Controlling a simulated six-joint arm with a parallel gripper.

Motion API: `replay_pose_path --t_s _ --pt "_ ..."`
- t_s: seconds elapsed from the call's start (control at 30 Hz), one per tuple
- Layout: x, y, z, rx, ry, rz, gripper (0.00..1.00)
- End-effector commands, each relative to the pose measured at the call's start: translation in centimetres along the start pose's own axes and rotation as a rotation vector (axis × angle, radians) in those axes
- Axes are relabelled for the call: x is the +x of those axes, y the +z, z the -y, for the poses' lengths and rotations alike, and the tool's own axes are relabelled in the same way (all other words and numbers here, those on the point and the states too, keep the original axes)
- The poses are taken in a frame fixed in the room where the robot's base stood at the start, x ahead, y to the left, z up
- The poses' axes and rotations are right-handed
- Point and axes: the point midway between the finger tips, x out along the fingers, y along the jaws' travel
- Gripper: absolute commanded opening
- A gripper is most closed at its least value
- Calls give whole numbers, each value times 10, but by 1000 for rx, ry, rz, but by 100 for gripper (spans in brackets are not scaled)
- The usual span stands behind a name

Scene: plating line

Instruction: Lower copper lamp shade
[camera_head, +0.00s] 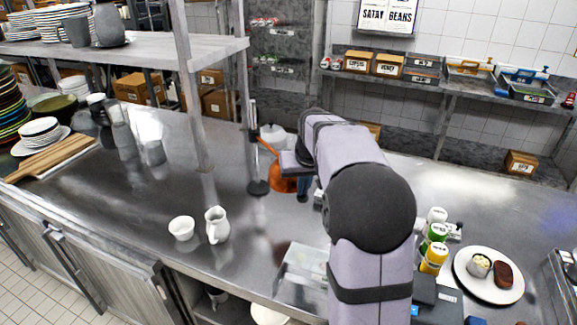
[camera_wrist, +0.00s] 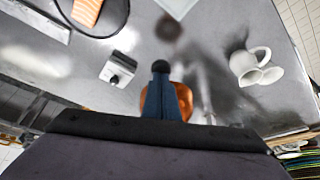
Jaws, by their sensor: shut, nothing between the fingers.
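In the wrist view the copper shade (camera_wrist: 185,98) shows behind and to the right of my gripper (camera_wrist: 160,70), whose dark fingers are together and hold nothing. The fingers are close to the shade; I cannot tell whether they touch it.
A white pitcher (camera_head: 217,226) and a small white bowl (camera_head: 181,228) stand on the counter to the left. Bottles (camera_head: 434,256) and a plate with food (camera_head: 460,262) are at the right. A shelf post (camera_head: 193,90) rises left of the lamp. Bare counter lies between.

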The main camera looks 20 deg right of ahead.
Motion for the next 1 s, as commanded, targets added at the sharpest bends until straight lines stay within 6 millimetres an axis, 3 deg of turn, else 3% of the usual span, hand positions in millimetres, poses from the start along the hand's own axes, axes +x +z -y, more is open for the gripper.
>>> replay_pose_path --t_s 1.0 --pt "37 18 0 0 0 8 0"
